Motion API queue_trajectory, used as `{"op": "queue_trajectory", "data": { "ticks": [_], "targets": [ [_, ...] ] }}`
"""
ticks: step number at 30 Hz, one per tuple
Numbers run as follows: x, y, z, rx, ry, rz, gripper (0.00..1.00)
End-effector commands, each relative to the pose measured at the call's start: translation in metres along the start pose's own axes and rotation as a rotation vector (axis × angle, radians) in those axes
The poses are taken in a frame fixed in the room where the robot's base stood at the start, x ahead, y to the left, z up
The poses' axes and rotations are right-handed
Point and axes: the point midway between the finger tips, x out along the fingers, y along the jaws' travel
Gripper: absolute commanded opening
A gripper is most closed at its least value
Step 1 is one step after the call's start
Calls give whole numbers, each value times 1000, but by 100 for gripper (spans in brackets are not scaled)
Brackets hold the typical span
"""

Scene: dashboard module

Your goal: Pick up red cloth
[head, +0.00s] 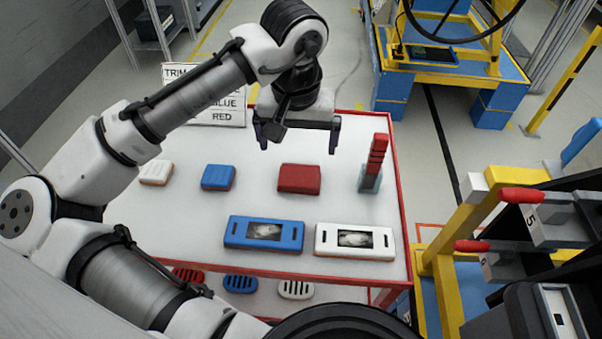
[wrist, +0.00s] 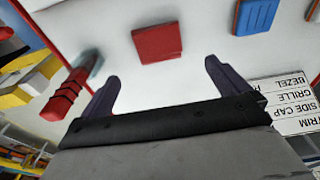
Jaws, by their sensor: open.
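The red cloth (head: 299,178) is a folded, rounded square pad lying flat on the white table top, right of the blue cloth. In the wrist view the red cloth (wrist: 157,43) lies ahead of the fingers, roughly centred between them. My gripper (head: 298,146) is above the table's far part, pointing down, with its two fingers spread and nothing between them. The fingers (wrist: 161,76) show apart and empty in the wrist view too. The gripper is apart from the cloth, on its far side in the head view.
A blue cloth (head: 218,177) and a white cloth (head: 156,173) lie left. An upright red object in a clear holder (head: 370,181) stands right. Blue (head: 264,234) and white (head: 355,241) panels lie in front. A label sign (head: 222,112) stands behind the table (head: 180,225).

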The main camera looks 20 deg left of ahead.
Motion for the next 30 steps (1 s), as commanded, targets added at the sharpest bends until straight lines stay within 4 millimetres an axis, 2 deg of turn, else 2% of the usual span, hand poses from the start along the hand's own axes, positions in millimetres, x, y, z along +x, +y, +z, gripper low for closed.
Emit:
{"op": "queue_trajectory", "data": {
  "ticks": [4, 13, 21, 30],
  "targets": [
    [26, 0, 0, 0, -1, 1, 100],
    [48, 1, 3, 1, 0, 0, 100],
    [85, 3, 8, 1, 0, 1, 100],
    [92, 3, 8, 2, 3, 1, 100]
  ]
}}
